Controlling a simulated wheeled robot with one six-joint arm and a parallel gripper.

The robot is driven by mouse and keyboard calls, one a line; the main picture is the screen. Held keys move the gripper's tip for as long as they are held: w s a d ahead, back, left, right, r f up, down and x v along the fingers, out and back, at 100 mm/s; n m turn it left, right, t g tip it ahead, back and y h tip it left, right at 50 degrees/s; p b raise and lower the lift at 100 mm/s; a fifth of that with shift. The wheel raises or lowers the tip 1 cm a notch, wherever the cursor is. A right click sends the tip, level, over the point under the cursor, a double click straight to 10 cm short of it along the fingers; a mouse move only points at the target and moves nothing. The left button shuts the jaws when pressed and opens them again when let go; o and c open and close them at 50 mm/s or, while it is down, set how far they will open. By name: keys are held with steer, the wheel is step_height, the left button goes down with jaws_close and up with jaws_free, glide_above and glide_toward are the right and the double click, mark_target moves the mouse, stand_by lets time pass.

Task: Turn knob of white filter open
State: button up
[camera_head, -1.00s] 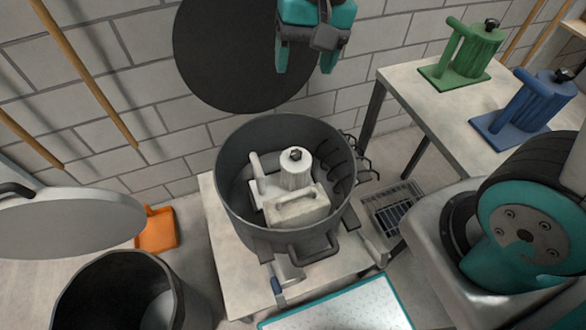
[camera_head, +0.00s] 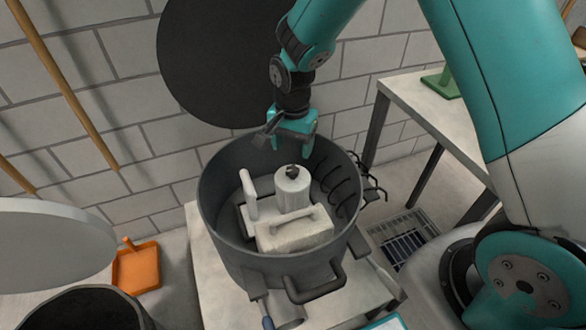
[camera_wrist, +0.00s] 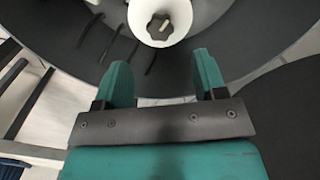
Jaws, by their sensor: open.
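The white filter (camera_head: 294,195) stands upright inside a round grey drum (camera_head: 275,272), with a slim white side tube and a white block with a handle in front of it. Its dark lobed knob (camera_head: 292,172) sits on top of the cylinder. My gripper (camera_head: 290,150) is above the rear part of the drum, just above and behind the knob in the head view. In the wrist view the two teal fingers (camera_wrist: 162,65) are apart with nothing between them. The knob (camera_wrist: 159,26) shows from above beyond the fingertips, roughly centred between them.
Dark curved hooks (camera_head: 340,185) line the drum's right inner wall. The drum stands on a pale table (camera_head: 208,290) before a grey block wall. A dark disc (camera_head: 205,65) is behind it. An orange dustpan (camera_head: 137,268) lies at left; a second table (camera_head: 425,110) is at right.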

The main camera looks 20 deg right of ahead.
mark_target(293, 169)
step_height(293, 169, down, 8)
steer(key=shift+r+b, duration=0.15)
steer(key=shift+b, duration=0.25)
steer(key=c, duration=0.9)
